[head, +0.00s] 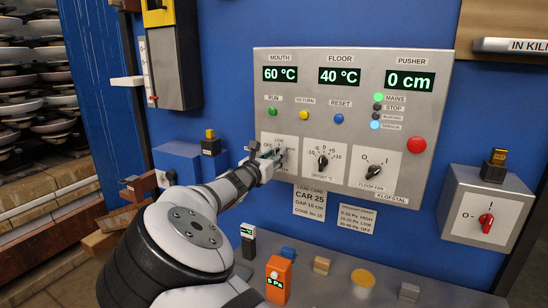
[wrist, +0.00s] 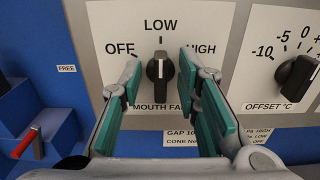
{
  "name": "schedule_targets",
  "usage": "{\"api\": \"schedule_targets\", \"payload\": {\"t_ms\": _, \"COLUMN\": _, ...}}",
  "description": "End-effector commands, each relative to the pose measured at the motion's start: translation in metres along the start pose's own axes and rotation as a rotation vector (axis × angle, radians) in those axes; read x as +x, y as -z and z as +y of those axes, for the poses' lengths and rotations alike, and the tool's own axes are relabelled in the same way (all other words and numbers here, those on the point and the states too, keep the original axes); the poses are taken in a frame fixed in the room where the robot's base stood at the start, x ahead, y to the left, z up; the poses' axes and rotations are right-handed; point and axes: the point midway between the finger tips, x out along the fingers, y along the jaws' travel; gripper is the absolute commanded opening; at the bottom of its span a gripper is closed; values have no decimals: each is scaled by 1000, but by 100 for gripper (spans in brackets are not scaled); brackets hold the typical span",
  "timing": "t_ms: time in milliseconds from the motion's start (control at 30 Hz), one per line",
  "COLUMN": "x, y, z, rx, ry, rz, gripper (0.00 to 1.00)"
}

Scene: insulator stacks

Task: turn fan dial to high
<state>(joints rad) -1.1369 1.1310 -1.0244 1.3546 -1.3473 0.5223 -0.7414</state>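The mouth fan dial (wrist: 160,69) is a black knob on a white plate labelled OFF, LOW and HIGH. Its white mark stands vertical, and the knob lines up with LOW at the top. My gripper (wrist: 160,75) is open, with one teal-padded finger on each side of the knob. Gaps show between the knob and both pads. In the head view my gripper (head: 274,157) is at the lower left of the grey control panel (head: 320,110) and largely hides this dial. A second dial, marked FLOOR FAN (head: 373,171), has O and I positions.
The offset dial (head: 322,160) sits just right of my gripper. Several coloured buttons and lamps are above, with a red pusher button (head: 416,145) at right. A red rotary switch (head: 486,222) is on a separate box. An orange meter (head: 278,279) and small blocks stand below.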

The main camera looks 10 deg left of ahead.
Motion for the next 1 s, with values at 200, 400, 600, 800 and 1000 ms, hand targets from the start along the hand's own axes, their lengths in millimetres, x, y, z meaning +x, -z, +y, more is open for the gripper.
{"api": "schedule_targets", "payload": {"t_ms": 200, "x": 0, "y": 0, "z": 0, "rx": 0, "ry": 0, "rz": 0, "gripper": 21}}
{"api": "schedule_targets", "payload": {"t_ms": 400, "x": 0, "y": 0, "z": 0, "rx": 0, "ry": 0, "rz": 0, "gripper": 0}}
{"api": "schedule_targets", "payload": {"t_ms": 600, "x": 0, "y": 0, "z": 0, "rx": 4, "ry": 0, "rz": 0, "gripper": 0}}
{"api": "schedule_targets", "payload": {"t_ms": 800, "x": 0, "y": -1, "z": -1, "rx": 50, "ry": 1, "rz": 0, "gripper": 0}}
{"api": "schedule_targets", "payload": {"t_ms": 1000, "x": 0, "y": -2, "z": -2, "rx": 168, "ry": 1, "rz": 0, "gripper": 0}}
